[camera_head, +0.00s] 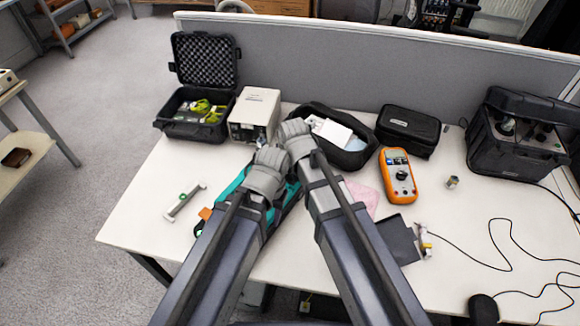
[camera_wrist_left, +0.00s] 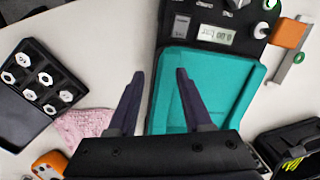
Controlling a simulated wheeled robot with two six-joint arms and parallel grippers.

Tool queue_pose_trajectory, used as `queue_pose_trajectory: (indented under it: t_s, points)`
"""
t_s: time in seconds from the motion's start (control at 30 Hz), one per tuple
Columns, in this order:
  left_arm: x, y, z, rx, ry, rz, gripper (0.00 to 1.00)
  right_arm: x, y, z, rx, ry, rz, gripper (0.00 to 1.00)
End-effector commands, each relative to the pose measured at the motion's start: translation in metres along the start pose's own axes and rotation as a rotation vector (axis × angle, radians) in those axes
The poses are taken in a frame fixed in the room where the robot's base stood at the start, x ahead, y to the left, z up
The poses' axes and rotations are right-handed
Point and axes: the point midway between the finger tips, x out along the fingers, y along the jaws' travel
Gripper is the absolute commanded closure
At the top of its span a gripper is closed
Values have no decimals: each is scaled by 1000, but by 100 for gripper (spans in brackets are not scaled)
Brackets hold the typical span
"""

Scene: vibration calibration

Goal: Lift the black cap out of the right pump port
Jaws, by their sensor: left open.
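The teal and black pump (camera_head: 233,186) is mostly hidden behind my arms in the head view. In the left wrist view its teal body (camera_wrist_left: 200,90) and a display (camera_wrist_left: 216,35) fill the upper middle, with white round fittings (camera_wrist_left: 261,30) near the top right edge. I cannot make out the black cap or the right port. My left gripper (camera_wrist_left: 160,74) is open and empty, its two fingers apart near the left edge of the teal body. My right arm reaches in beside the left one in the head view; its fingers are hidden.
A black tray of white hex fittings (camera_wrist_left: 38,75) and a pink cloth (camera_wrist_left: 84,127) lie beside the pump. An orange multimeter (camera_head: 397,175), white box (camera_head: 255,110), soft case (camera_head: 350,155) and open black case (camera_head: 180,133) stand around. The front left table is fairly clear.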

Motion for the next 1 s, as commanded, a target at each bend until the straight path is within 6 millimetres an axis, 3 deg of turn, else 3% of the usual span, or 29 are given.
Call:
queue_pose_trajectory:
  t_s: [0.07,0.5,1.0]
  points:
    - [0,0,0,0,0,0,50,0,0,0,0,0,0,50]
    - [0,0,0,0,0,0,50,0,0,0,0,0,0,100]
    - [-4,0,0,0,0,0,50,-4,1,-2,0,0,0,100]
